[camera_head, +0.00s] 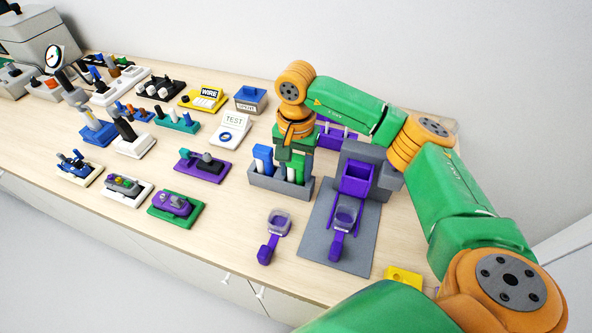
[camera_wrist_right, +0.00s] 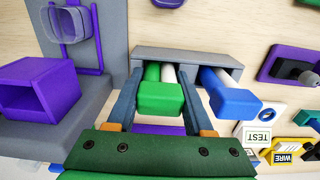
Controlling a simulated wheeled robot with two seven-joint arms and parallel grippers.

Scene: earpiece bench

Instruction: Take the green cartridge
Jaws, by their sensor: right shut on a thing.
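The green cartridge (camera_wrist_right: 160,98) has a block-shaped green head with a green barrel and a white barrel running into a grey rack (camera_wrist_right: 190,55). My right gripper (camera_wrist_right: 158,85) has one finger on each side of it and is shut on it. In the head view the right gripper (camera_head: 292,158) points down over the grey rack (camera_head: 280,186), and the cartridge is partly hidden by it. A blue cartridge (camera_wrist_right: 231,101) stands in the same rack beside it; it also shows in the head view (camera_head: 263,156). My left gripper is not in view.
A grey stand with a purple open box (camera_head: 357,178) and a clear-cupped purple piece (camera_head: 344,218) is right of the rack. A similar purple piece (camera_head: 273,232) lies in front. Several small devices fill the bench's left side. A yellow block (camera_head: 403,277) lies near my arm.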

